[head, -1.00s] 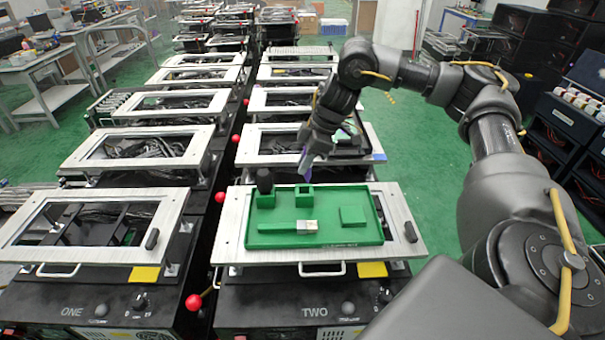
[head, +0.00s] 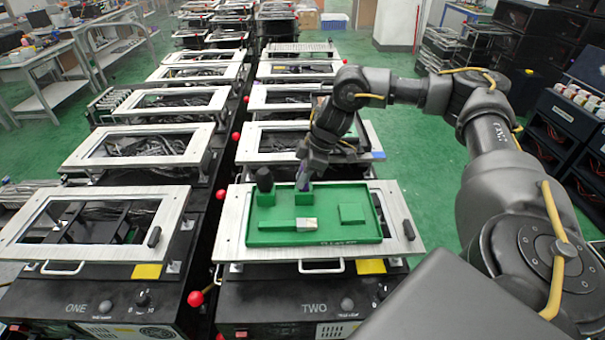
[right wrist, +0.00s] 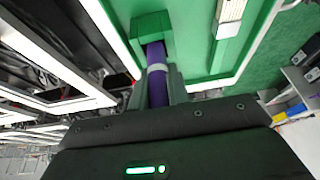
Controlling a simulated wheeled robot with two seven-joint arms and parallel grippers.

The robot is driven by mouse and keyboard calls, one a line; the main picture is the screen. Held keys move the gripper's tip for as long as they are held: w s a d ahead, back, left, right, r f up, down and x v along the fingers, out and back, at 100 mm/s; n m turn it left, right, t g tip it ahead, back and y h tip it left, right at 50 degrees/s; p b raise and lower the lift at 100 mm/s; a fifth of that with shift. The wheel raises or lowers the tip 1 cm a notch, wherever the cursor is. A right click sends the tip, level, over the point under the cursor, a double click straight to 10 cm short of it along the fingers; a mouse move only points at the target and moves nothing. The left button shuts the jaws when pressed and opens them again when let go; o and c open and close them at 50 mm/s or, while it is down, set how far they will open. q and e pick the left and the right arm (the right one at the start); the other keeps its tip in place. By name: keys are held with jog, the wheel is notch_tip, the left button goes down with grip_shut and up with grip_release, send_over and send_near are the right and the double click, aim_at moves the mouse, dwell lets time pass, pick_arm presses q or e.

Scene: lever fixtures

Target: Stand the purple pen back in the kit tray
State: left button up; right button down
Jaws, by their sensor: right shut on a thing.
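The green kit tray (head: 275,240) lies on the metal frame of fixture TWO. Its square pen holder (head: 303,198) stands at the tray's back edge, and the holder (right wrist: 152,30) also shows in the right wrist view. My right gripper (head: 303,178) is above the holder, pointing down, shut on the purple pen (right wrist: 158,88). The pen has a pale band and its far end meets the holder's square opening; it looks to be at or just inside it, but the depth is hidden. My left gripper is in neither view.
A black cylinder (head: 265,179) stands in the tray's back left corner. A white-ended item (head: 307,224) lies in a green slot, and a flat green block (head: 351,213) is at the right. A red knob (head: 195,299) sticks out between the fixtures.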

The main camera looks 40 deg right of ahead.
jog(key=c, duration=1.3)
grip_release()
jog(key=shift+c, duration=0.2)
jog(key=v, duration=1.3)
jog(key=shift+a, duration=0.25)
jog(key=shift+r, duration=0.1)
